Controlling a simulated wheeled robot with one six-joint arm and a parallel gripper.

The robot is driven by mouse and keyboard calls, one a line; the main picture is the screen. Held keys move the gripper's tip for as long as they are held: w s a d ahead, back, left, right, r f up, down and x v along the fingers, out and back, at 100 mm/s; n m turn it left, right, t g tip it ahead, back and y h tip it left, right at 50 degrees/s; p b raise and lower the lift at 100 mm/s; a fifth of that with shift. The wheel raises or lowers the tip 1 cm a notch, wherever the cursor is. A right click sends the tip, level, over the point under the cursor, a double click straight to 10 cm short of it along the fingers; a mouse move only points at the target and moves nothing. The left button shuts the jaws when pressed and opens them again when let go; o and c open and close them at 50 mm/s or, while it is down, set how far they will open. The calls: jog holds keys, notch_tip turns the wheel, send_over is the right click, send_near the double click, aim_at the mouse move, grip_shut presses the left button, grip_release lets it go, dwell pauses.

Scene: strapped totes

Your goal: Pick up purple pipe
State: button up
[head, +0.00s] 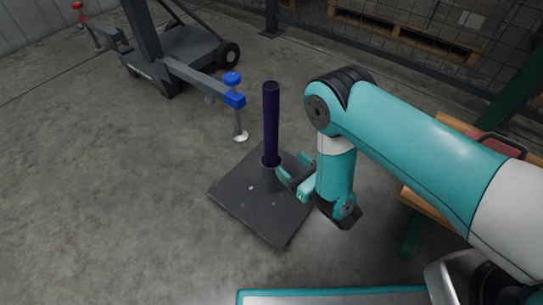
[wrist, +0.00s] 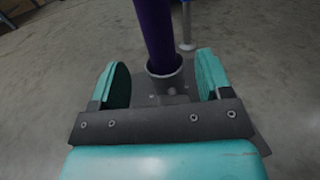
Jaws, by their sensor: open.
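The purple pipe (head: 271,125) stands upright in a grey socket (head: 269,178) on a dark square base plate (head: 237,197) on the floor. My gripper (head: 289,183) is low beside the socket, to its right in the head view. In the wrist view the pipe (wrist: 155,35) rises from the socket (wrist: 165,80), ahead of and between the two teal fingers of my open gripper (wrist: 162,80). The fingers appear apart from the pipe, with room on both sides. The pipe's lower end is hidden in the socket.
A grey wheeled stand (head: 180,55) with blue (head: 234,92) and red (head: 78,6) clamp ends is behind and left. A wooden-topped bench (head: 420,207) is at the right, behind my arm. Mesh fencing and pallets (head: 420,35) line the back. The floor at left is clear.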

aim_at(276, 153)
jog(key=b+x, duration=0.4)
jog(key=x, duration=0.1)
jog(key=shift+w+a, duration=0.1)
jog(key=b+x, duration=0.3)
jog(key=x, duration=0.1)
jog(key=shift+a, duration=0.15)
jog(key=shift+w+a+r, duration=0.1)
jog(key=shift+w+a, duration=0.2)
jog(key=shift+w, duration=0.05)
jog(key=c, duration=1.2)
jog(key=shift+r, duration=0.1)
